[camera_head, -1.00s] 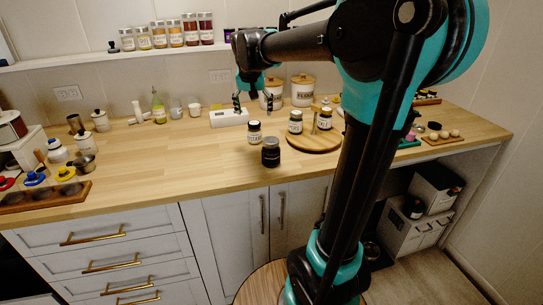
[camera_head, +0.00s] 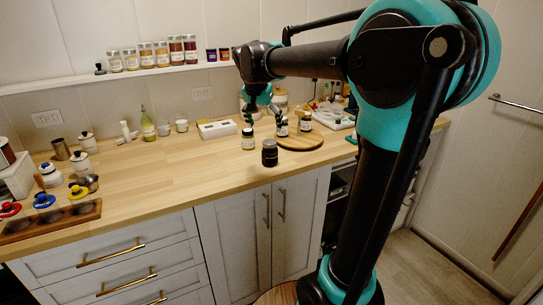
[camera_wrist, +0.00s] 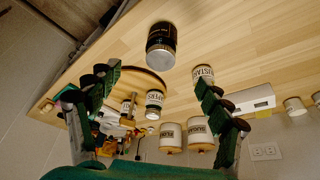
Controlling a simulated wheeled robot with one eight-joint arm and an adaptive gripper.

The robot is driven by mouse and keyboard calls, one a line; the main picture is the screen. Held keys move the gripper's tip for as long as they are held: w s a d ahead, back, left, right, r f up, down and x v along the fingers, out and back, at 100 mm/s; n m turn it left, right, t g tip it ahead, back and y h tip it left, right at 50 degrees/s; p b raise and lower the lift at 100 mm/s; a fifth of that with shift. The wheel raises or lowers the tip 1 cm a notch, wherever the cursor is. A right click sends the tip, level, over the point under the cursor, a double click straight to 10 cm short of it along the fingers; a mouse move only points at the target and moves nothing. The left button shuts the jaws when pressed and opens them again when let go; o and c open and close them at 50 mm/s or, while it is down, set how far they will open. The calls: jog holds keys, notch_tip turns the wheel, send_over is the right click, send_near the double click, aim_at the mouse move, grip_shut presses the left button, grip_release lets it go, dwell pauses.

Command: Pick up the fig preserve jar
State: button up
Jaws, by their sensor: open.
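A dark jar with a black label (camera_head: 269,153) stands upright near the counter's front edge; it also shows in the wrist view (camera_wrist: 161,45), at the top centre. Its label is too small to read, so I cannot confirm it is the fig preserve. A jar with a white label, reading like mustard (camera_head: 248,139), stands just behind it. A capers jar (camera_wrist: 154,103) stands on the round wooden board. My gripper (camera_head: 263,114) is open and empty, above and behind the dark jar, near the board's left edge. Its spread fingers also show in the wrist view (camera_wrist: 160,105).
The round wooden board (camera_head: 312,143) holds several jars right of the dark jar. A white box (camera_head: 217,129), a green bottle (camera_head: 148,127) and canisters (camera_wrist: 170,137) stand along the back. A cup tray (camera_head: 50,221) sits far left.

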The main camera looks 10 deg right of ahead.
aim_at(270, 151)
jog(key=x, duration=1.5)
jog(key=shift+a, duration=0.2)
jog(key=shift+r, duration=0.1)
jog(key=c, duration=1.7)
jog(key=shift+o, duration=0.2)
